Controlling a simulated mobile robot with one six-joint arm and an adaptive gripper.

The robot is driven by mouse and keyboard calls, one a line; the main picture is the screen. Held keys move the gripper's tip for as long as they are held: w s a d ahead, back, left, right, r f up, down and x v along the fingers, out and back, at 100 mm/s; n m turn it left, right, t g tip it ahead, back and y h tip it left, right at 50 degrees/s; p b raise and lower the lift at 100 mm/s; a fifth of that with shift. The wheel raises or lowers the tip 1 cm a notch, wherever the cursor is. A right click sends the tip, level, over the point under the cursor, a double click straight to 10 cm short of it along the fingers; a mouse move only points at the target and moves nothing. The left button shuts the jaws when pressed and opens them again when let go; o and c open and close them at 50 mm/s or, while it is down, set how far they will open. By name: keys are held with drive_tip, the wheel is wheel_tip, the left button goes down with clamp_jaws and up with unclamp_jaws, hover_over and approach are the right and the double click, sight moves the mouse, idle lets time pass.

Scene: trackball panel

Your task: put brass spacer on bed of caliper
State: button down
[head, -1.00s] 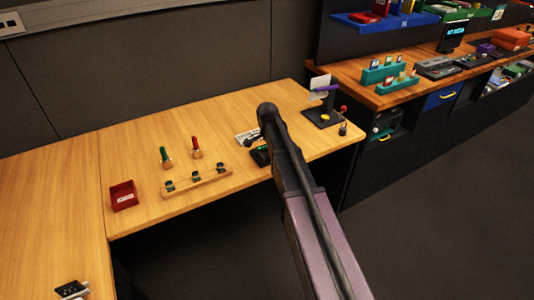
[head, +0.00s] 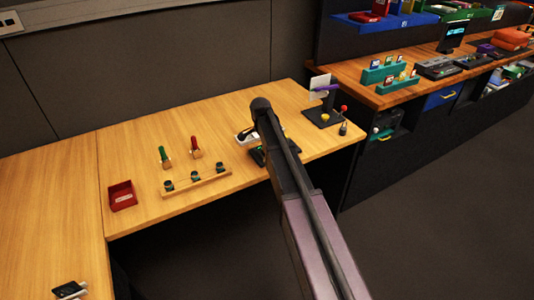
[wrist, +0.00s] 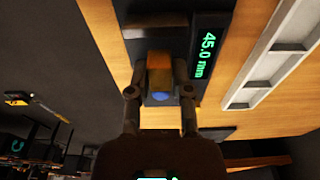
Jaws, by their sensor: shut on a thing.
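In the wrist view, my gripper (wrist: 159,68) is shut on the brass spacer (wrist: 159,72), a small orange-brown block with a blue patch at its near end. The caliper (wrist: 207,50) is a dark device with a lit green display reading 45.0 mm, just right of the spacer. Its dark body also shows behind the spacer. I cannot tell whether the spacer touches the bed. In the head view, the caliper (head: 257,157) is partly hidden by my arm, and the spacer and fingertips are hidden.
Left of the caliper, a wooden rack (head: 197,183) holds several dark pieces. Behind it stand a green-handled tool (head: 163,154) and a red-handled tool (head: 195,145). A red bin (head: 123,196) is farther left. A black stand (head: 322,116) is at the right.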

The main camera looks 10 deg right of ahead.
drive_tip(key=shift+f+b, duration=1.1)
drive_tip(key=shift+f, duration=0.35)
drive_tip(key=shift+f, duration=0.1)
drive_tip(key=c, duration=0.5)
unclamp_jaws()
drive_tip(key=shift+c, duration=0.2)
wheel_tip(320, 180, up, 12)
drive_tip(key=a+p, duration=0.1)
drive_tip(key=p, duration=1.1)
drive_tip(key=shift+s+a, duration=0.15)
drive_tip(key=shift+s, duration=0.1)
